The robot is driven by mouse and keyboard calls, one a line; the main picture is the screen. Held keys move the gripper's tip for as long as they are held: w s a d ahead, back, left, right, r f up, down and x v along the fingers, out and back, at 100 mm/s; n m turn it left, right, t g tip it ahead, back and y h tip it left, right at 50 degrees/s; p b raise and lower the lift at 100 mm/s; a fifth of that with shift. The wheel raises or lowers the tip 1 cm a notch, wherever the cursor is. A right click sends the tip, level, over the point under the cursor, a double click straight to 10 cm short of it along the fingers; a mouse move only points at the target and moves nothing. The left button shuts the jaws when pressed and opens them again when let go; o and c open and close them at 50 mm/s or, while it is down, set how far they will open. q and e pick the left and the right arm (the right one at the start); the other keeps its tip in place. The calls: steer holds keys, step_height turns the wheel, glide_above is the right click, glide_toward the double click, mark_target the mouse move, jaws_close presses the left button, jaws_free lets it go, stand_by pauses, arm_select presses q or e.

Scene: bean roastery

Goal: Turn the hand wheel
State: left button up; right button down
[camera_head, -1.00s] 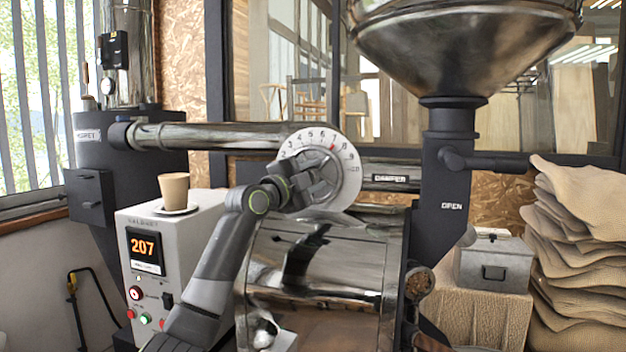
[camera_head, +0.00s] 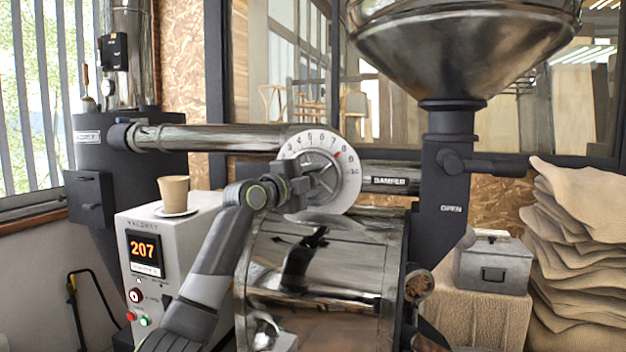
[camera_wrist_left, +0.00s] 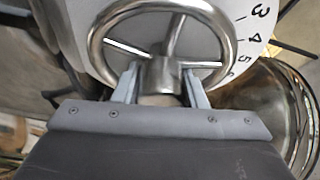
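The hand wheel (camera_head: 322,178) is a metal ring with spokes on the front of a round white numbered dial (camera_head: 348,182). A red mark shows on the dial's upper right, near the 7. My left gripper (camera_head: 301,184) is at the wheel's left side. In the left wrist view the wheel (camera_wrist_left: 97,38) fills the upper middle, with part of the dial (camera_wrist_left: 262,62) behind it. There my left gripper (camera_wrist_left: 160,72) has its fingers apart, on either side of the wheel's hub, with gaps beside it. Whether they touch the wheel is unclear. My right gripper is out of view.
A shiny roaster drum (camera_head: 325,262) lies below the wheel, and a horizontal pipe (camera_head: 215,136) runs left from the dial. A control box (camera_head: 190,235) with a paper cup (camera_head: 173,190) stands left. The hopper (camera_head: 465,45) and its dark column are to the right.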

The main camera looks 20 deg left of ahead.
arm_select(q)
steer(key=o, duration=0.4)
steer(key=shift+s+a+f, duration=0.1)
steer(key=shift+s+a, duration=0.1)
steer(key=shift+s, duration=0.15)
steer(key=r+b+v, duration=0.1)
steer(key=b+v, duration=0.4)
steer(key=v, duration=1.1)
steer(key=shift+s+f+b, duration=0.3)
steer(key=shift+f+b, duration=0.05)
steer(key=shift+f, duration=0.15)
steer(key=shift+a, duration=0.15)
